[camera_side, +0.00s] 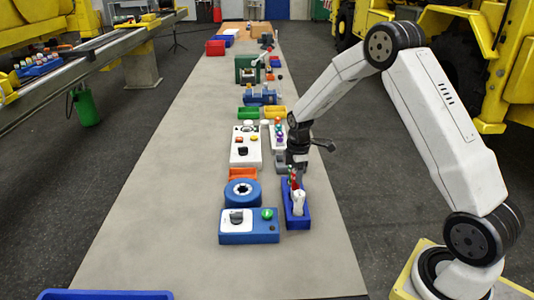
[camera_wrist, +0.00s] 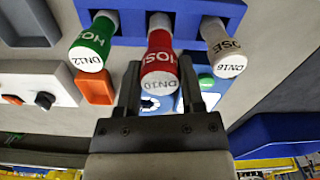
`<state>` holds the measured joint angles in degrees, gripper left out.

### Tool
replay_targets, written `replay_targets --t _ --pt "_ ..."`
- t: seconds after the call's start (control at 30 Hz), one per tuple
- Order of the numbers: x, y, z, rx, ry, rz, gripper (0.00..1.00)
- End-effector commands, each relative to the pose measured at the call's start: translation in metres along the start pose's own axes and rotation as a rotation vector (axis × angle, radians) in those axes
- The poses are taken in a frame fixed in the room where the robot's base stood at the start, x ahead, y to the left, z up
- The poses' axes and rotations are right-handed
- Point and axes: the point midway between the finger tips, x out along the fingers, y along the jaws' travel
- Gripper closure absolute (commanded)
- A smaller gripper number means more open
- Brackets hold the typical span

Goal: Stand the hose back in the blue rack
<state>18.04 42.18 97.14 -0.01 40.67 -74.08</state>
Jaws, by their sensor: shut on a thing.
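The blue rack (camera_side: 296,217) stands near the right edge of the bench; its blue bar crosses the top of the wrist view (camera_wrist: 133,22). The red hose (camera_wrist: 160,60), marked DN10, is between the two fingers of my gripper (camera_wrist: 158,88), which is shut on it. Its far end meets the rack's middle; I cannot tell how deep it sits. The green hose (camera_wrist: 92,42), marked DN12, is on its left and the pale hose (camera_wrist: 222,47), marked DN16, on its right, both at the rack. The pale hose also shows upright in the side view (camera_side: 298,202).
Left of the rack are a blue box with a green button (camera_side: 250,236), a round blue part (camera_side: 242,193) and an orange tray (camera_side: 242,173). A white control panel (camera_side: 245,150) lies behind.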

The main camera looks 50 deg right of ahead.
Motion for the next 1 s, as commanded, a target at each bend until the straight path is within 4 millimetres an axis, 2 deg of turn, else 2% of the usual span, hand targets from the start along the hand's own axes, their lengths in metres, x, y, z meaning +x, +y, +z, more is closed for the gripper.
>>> replay_targets --t 1.0 --pt "0.021 0.000 0.000 0.000 0.000 0.000 1.00"
